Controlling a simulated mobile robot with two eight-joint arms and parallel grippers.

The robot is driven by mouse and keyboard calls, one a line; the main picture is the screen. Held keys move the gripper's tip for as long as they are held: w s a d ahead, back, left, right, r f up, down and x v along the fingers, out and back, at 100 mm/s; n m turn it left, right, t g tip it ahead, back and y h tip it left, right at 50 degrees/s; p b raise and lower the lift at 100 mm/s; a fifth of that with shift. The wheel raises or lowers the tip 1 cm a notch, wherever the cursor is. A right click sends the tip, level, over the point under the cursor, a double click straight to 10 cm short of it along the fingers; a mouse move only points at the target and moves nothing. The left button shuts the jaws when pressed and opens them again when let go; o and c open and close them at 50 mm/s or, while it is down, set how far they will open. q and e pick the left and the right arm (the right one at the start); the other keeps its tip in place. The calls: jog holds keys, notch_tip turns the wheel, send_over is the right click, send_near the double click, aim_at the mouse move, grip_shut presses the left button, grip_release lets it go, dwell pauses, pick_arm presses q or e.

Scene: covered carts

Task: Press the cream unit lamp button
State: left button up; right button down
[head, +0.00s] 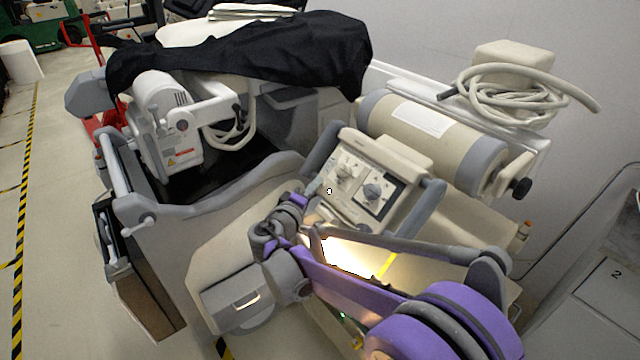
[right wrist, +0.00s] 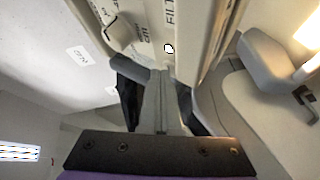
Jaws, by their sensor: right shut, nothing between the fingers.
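The cream unit's control panel (head: 362,188) is tilted in the middle of the head view, with two dials on its face. A small white round button (head: 329,191) shows near the panel's left edge; it is also in the right wrist view (right wrist: 168,48), close to printed lettering. My right gripper (head: 307,190) is beside the panel's left edge in the head view. In the right wrist view its fingers (right wrist: 160,85) are shut and empty, with their tips just below the button. I cannot tell whether they touch the panel. My left gripper is not in view.
A grey handle (head: 320,150) stands along the panel's left side and another (head: 424,208) along its right. A cream cylinder (head: 425,128) and a coiled hose (head: 500,100) lie behind. A black cover (head: 250,55) drapes the cart at the back. Open floor lies left.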

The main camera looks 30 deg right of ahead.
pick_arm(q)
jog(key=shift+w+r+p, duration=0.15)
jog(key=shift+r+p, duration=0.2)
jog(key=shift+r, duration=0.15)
pick_arm(e)
jog(key=shift+a+r, duration=0.55)
jog(key=shift+r, duration=0.05)
jog(key=shift+s, duration=0.1)
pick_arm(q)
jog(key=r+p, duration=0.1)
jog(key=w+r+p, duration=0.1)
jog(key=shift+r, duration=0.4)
pick_arm(e)
jog(key=a+r, duration=0.3)
jog(key=shift+a+r, duration=0.2)
jog(key=shift+a, duration=0.05)
jog(key=shift+s, duration=0.15)
